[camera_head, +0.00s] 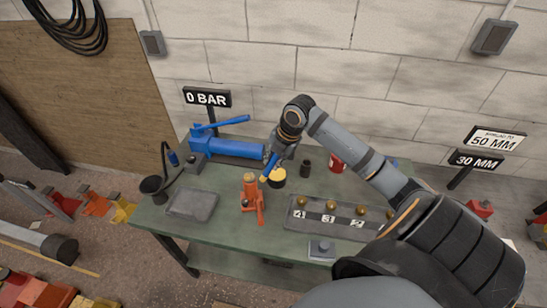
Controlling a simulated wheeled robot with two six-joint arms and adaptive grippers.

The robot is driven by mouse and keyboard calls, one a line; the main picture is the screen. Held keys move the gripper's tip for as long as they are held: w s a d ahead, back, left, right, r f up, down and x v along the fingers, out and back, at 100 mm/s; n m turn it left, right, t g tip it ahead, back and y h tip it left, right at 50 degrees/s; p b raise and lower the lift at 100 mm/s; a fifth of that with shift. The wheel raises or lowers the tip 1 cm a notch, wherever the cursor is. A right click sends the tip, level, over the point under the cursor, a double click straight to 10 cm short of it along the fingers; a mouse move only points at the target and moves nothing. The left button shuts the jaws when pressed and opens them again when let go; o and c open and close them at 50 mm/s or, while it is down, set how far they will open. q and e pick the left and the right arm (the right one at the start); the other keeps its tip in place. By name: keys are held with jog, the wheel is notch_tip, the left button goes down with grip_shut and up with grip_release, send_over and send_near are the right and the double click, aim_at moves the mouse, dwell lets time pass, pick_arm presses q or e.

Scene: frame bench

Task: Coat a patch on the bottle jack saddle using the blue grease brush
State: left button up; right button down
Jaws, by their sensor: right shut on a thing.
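The orange bottle jack (251,198) stands upright near the middle of the green bench, its saddle at the top. My right gripper (272,160) is above and slightly right of the jack, shut on the blue grease brush (265,178). The brush is small here and slants down toward the jack's top; a yellowish part shows close to the saddle. I cannot tell whether it touches the saddle or whether any grease lies there. A dark pot with a yellow top (278,178) stands just right of the brush. My left gripper is not in view.
The green bench (225,231) also holds a blue hand pump (235,148), a grey tray (192,204), a red can (337,162) and a numbered rack (305,226) with brass pieces. A "0 BAR" sign (207,97) stands behind.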

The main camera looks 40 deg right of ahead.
jog(key=shift+f, duration=0.25)
